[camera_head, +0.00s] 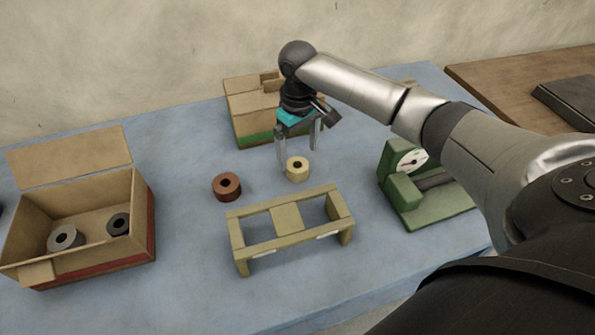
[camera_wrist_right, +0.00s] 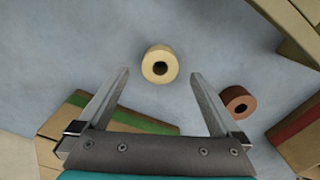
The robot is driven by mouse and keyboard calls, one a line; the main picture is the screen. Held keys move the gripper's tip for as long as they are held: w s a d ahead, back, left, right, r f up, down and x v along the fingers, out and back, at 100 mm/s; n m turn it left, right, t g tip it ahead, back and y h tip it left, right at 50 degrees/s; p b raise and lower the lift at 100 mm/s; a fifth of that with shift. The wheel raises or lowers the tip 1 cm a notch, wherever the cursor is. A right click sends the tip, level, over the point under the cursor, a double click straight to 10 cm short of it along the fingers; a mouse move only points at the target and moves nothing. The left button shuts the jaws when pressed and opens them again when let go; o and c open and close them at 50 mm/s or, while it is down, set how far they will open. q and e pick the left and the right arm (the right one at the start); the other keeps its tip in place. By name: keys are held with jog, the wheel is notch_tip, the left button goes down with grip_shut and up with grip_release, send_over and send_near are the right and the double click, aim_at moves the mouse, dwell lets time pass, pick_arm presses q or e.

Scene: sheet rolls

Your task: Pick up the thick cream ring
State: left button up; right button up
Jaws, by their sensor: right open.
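The thick cream ring (camera_head: 297,170) lies on the blue table, behind the wooden frame, with its dark hole facing up. In the right wrist view the cream ring (camera_wrist_right: 160,64) sits just beyond the fingertips, roughly midway between them. My right gripper (camera_head: 296,150) is open, pointing down above and slightly behind the ring, with nothing between its fingers. It also shows in the wrist view (camera_wrist_right: 160,72) with both fingers spread apart. My left gripper is not in either view.
A brown ring (camera_head: 227,186) lies left of the cream one. A wooden frame (camera_head: 237,232) stands in front. A green dial device (camera_head: 398,193) is at right. An open box (camera_head: 150,215) with grey rings (camera_head: 66,238) is at left; another box (camera_head: 245,105) stands behind.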

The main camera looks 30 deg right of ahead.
aim_at(298, 164)
jog(key=shift+f, duration=0.65)
notch_tip(298, 164, down, 4)
jog(key=shift+w+r+b, duration=0.1)
jog(key=shift+r+b, duration=0.05)
jog(key=shift+b, duration=0.85)
jog(key=shift+f, duration=0.2)
jog(key=shift+r, duration=0.1)
jog(key=c, duration=1.5)
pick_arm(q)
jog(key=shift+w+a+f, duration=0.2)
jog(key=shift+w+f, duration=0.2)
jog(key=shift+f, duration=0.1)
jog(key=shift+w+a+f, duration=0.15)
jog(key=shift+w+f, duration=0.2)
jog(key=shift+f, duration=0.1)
pick_arm(e)
jog(key=shift+r, duration=0.15)
